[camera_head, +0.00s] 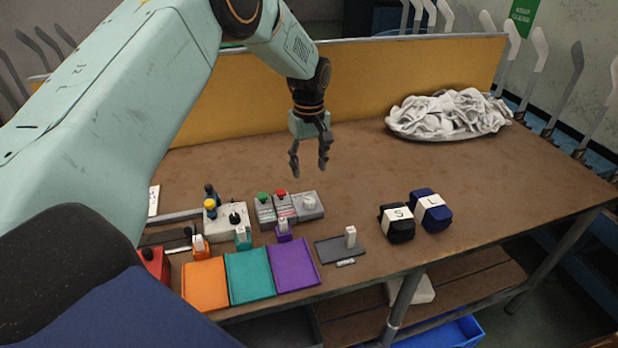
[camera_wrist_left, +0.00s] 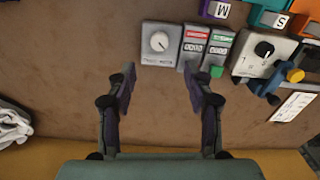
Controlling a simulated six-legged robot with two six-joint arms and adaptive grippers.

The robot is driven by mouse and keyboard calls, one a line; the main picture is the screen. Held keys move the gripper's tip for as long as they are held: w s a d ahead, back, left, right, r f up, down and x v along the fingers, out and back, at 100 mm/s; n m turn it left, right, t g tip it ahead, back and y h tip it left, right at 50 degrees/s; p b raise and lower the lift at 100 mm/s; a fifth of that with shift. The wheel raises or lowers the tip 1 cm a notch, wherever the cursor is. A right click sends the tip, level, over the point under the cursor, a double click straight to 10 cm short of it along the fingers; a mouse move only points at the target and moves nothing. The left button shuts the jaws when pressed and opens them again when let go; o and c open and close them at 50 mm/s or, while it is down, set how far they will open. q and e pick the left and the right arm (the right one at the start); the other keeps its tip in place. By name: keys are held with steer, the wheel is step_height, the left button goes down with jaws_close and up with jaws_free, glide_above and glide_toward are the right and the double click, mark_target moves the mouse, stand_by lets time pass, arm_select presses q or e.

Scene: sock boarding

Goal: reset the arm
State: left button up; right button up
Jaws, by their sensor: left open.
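My left arm (camera_head: 130,110) reaches in from the left in the head view. My left gripper (camera_head: 310,168) hangs above the brown table (camera_head: 350,185), fingers pointing down, open and empty. In the left wrist view its two fingers (camera_wrist_left: 160,98) are spread apart with bare table between them. A grey box with a dial (camera_wrist_left: 160,43) and boxes with a red button (camera_head: 281,196) and a green button (camera_head: 263,198) stand in front of the gripper, apart from it. My right gripper is not in view.
Orange (camera_head: 205,284), teal (camera_head: 250,275) and purple (camera_head: 294,265) trays line the front edge. Black (camera_head: 397,230) and blue (camera_head: 436,218) bundles labelled S and L lie to the right. White cloth (camera_head: 448,115) is piled at the back right, before a yellow panel (camera_head: 400,75).

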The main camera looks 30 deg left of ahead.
arm_select(q)
steer(key=shift+r, duration=0.55)
